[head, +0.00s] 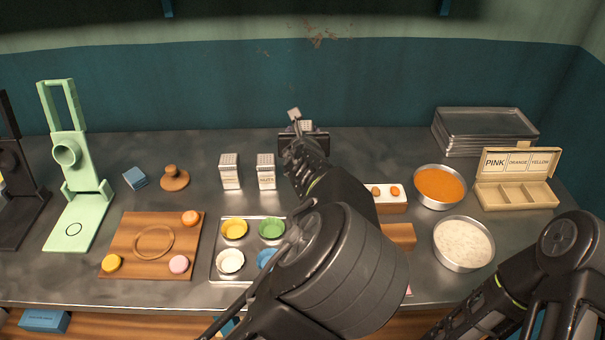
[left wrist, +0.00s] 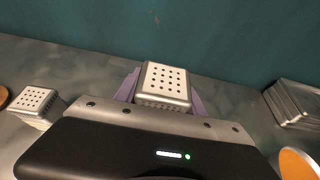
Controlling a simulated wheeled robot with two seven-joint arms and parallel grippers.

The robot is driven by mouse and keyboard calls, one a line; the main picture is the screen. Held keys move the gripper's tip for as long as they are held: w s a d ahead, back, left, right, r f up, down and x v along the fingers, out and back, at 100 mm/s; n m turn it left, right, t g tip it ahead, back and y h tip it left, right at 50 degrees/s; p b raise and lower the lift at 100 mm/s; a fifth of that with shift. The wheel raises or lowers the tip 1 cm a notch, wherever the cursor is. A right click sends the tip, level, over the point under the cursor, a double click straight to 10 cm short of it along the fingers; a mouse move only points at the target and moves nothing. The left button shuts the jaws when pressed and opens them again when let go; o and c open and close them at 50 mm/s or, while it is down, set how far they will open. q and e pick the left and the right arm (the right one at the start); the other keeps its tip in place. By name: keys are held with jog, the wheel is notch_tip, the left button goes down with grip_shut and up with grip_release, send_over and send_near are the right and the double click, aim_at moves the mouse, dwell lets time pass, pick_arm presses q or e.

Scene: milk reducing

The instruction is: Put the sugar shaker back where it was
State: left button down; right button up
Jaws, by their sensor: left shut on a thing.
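My left gripper (head: 303,129) is shut on a shaker with a pale, perforated square top. The shaker's top shows between the fingers in the left wrist view (left wrist: 165,82). In the head view, my gripper and arm hide most of it, so its label cannot be read and I cannot tell whether its base touches the counter. Two similar shakers, one at left (head: 229,171) and one at right (head: 265,171), stand upright on the counter to the left of the gripper. One shaker (left wrist: 36,102) also shows at left in the left wrist view. My right gripper is out of view.
A metal tray with colored cups (head: 216,262) and a wooden board (head: 127,236) lie in front. At right are an orange-filled bowl (head: 440,184), a pale-filled bowl (head: 463,243), stacked trays (head: 485,125) and a sectioned box (head: 515,194). Bare counter lies around the standing shakers.

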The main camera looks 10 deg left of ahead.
pick_arm(q)
jog(key=shift+s+r, duration=0.1)
jog(key=shift+f+p, duration=0.3)
jog(key=shift+f, duration=2.9)
jog(key=shift+f, duration=0.1)
jog(key=shift+f, duration=1.75)
jog(key=shift+f, duration=0.2)
jog(key=c, duration=0.7)
grip_release()
jog(key=shift+r, duration=0.1)
